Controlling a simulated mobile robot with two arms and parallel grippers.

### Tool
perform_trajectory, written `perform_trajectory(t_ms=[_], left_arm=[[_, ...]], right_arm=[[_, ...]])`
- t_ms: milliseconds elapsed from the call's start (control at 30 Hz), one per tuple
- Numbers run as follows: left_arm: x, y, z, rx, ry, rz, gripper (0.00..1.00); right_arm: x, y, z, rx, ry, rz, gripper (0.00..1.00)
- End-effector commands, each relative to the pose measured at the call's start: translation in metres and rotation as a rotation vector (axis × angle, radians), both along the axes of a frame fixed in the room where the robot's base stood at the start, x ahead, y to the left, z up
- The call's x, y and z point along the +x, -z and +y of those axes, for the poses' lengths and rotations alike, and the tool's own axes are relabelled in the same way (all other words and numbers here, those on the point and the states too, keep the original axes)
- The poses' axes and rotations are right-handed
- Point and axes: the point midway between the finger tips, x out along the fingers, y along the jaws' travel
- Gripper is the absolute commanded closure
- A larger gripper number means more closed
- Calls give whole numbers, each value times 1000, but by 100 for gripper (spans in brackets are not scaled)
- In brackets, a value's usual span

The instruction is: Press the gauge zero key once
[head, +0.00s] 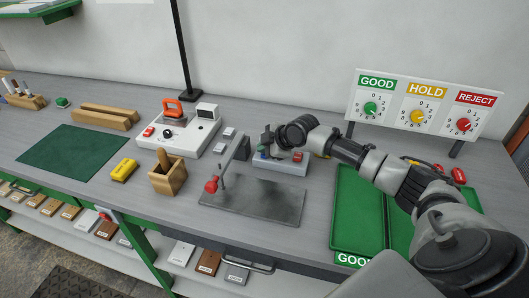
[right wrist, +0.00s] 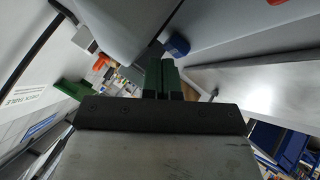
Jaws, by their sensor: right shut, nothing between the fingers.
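The light grey gauge box (head: 285,168) stands on the bench behind the dark metal plate, with a red key (head: 297,157) on top and a blue key beside my gripper. My right gripper (head: 262,151) is over the left end of this box, fingers pointing down. In the right wrist view its green fingers (right wrist: 163,78) are shut together and empty, with the blue key (right wrist: 178,46) close to their tips. I cannot tell whether they touch it. No key label is readable. My left gripper is not in view.
A gauge stand with a red knob (head: 211,186) stands on the metal plate (head: 262,205). A white device (head: 180,133), wooden box (head: 167,178) and yellow block (head: 124,170) lie left. Green trays (head: 357,215) and the GOOD/HOLD/REJECT dial board (head: 424,103) are right.

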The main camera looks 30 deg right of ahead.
Motion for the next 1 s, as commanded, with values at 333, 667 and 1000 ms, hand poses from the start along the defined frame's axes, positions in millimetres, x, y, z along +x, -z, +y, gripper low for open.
perform_trajectory(t_ms=[333,667,1000], left_arm=[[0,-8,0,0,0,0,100],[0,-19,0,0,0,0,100],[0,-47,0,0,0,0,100]], right_arm=[[0,-10,0,0,1,-1,100],[0,-23,0,0,0,-2,100],[0,-58,0,0,1,-2,100]])
